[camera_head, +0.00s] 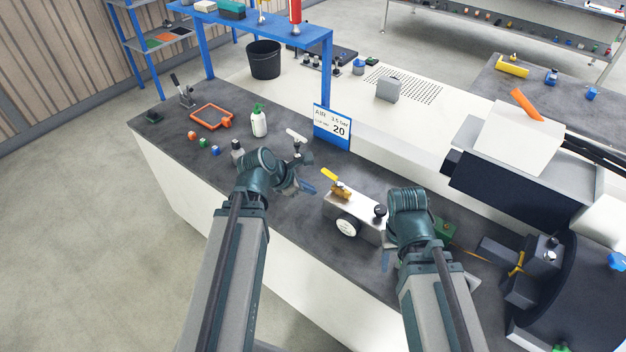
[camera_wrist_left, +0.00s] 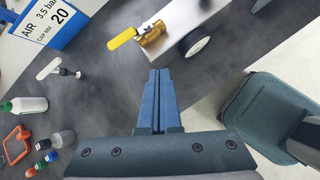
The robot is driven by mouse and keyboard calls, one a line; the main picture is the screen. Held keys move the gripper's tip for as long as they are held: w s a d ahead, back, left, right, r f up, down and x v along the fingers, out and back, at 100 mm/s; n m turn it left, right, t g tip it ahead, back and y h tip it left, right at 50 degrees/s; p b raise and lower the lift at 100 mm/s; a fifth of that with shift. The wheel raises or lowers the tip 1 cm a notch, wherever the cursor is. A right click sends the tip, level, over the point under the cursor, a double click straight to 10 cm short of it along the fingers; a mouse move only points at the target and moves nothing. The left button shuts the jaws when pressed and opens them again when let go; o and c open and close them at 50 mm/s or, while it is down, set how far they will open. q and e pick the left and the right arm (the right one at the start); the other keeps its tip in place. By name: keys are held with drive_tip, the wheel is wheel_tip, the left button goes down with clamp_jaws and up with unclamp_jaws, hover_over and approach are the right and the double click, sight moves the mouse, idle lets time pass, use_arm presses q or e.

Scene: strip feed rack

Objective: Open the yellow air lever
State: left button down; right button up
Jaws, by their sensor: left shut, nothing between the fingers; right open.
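The yellow air lever (camera_head: 329,175) sits on a brass valve (camera_head: 342,190) at the left end of a silver block with a round gauge (camera_head: 347,226). In the left wrist view the yellow lever (camera_wrist_left: 122,39) points away from the brass valve (camera_wrist_left: 151,36), above and left of the fingertips. My left gripper (camera_head: 309,188) is shut and empty, to the left of the valve and apart from it; its blue fingers (camera_wrist_left: 155,88) lie together in the wrist view. My right gripper (camera_head: 385,260) is near the block's right end, largely hidden by its own arm.
A blue and white sign (camera_head: 332,127) reading AIR 3.5 bar and 20 stands behind the block. A large machine (camera_head: 525,170) stands at the right.

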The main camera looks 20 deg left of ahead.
sight(333, 178)
use_arm(q)
drive_tip(key=a+n, duration=0.1)
drive_tip(key=a+r+n+t, duration=0.1)
drive_tip(key=a+n, duration=0.3)
drive_tip(key=shift+w+r+t, duration=0.15)
drive_tip(key=shift+w+t, duration=0.2)
drive_tip(key=shift+t, duration=0.05)
use_arm(e)
drive_tip(key=shift+s+a+f, duration=0.2)
drive_tip(key=shift+a, duration=0.15)
drive_tip(key=shift+f, duration=0.1)
wheel_tip(333, 178, down, 7)
drive_tip(key=b, duration=0.7)
drive_tip(key=shift+f+b, duration=0.2)
drive_tip(key=shift+b, duration=0.2)
drive_tip(key=shift+r, duration=0.25)
use_arm(q)
drive_tip(key=w+r+x, duration=0.1)
drive_tip(key=r+x, duration=0.1)
drive_tip(key=x, duration=1.1)
drive_tip(key=shift+w+d, duration=0.25)
drive_tip(key=shift+w, duration=0.15)
drive_tip(key=shift+w+d, duration=0.1)
